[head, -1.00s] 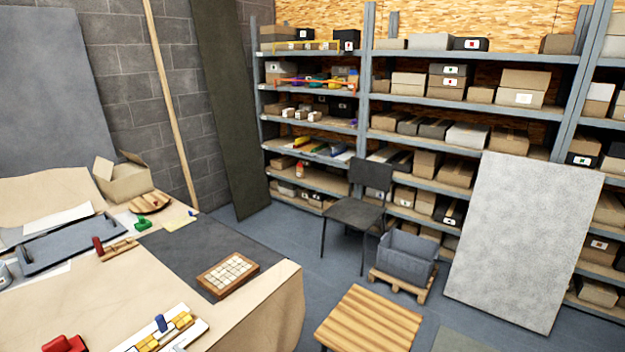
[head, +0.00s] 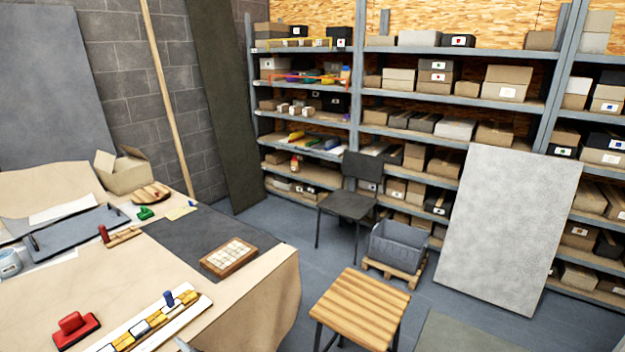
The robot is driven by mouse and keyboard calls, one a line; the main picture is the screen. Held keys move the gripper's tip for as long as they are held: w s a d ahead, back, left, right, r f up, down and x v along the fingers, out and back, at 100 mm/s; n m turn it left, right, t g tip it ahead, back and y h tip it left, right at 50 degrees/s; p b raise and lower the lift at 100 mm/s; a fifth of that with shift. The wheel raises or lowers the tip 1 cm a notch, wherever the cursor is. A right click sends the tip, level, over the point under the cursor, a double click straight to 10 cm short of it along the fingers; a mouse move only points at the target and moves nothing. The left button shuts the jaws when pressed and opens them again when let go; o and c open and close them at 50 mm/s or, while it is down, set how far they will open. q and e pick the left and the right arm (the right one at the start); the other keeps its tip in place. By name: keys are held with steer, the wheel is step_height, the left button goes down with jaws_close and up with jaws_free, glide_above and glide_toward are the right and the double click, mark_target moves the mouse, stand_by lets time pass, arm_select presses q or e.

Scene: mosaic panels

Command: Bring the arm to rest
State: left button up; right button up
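Neither gripper shows clearly in the head view. A small grey piece at the bottom edge may be part of my arm, but I cannot tell. On the cloth-covered table (head: 262,300), a wooden tray of pale tiles (head: 229,257) lies on a dark mat (head: 190,236). A white panel with yellow, white and dark tiles (head: 150,326) lies near the front edge, with a blue-handled piece (head: 169,298) standing on it. A red-handled block (head: 73,326) sits to its left.
A slatted wooden stool (head: 362,305) stands right of the table. Behind it are a grey crate (head: 398,244) on a pallet, a dark chair (head: 350,203) and a leaning pale board (head: 508,230). Loaded shelves (head: 455,98) line the back wall. Some floor is clear between table and chair.

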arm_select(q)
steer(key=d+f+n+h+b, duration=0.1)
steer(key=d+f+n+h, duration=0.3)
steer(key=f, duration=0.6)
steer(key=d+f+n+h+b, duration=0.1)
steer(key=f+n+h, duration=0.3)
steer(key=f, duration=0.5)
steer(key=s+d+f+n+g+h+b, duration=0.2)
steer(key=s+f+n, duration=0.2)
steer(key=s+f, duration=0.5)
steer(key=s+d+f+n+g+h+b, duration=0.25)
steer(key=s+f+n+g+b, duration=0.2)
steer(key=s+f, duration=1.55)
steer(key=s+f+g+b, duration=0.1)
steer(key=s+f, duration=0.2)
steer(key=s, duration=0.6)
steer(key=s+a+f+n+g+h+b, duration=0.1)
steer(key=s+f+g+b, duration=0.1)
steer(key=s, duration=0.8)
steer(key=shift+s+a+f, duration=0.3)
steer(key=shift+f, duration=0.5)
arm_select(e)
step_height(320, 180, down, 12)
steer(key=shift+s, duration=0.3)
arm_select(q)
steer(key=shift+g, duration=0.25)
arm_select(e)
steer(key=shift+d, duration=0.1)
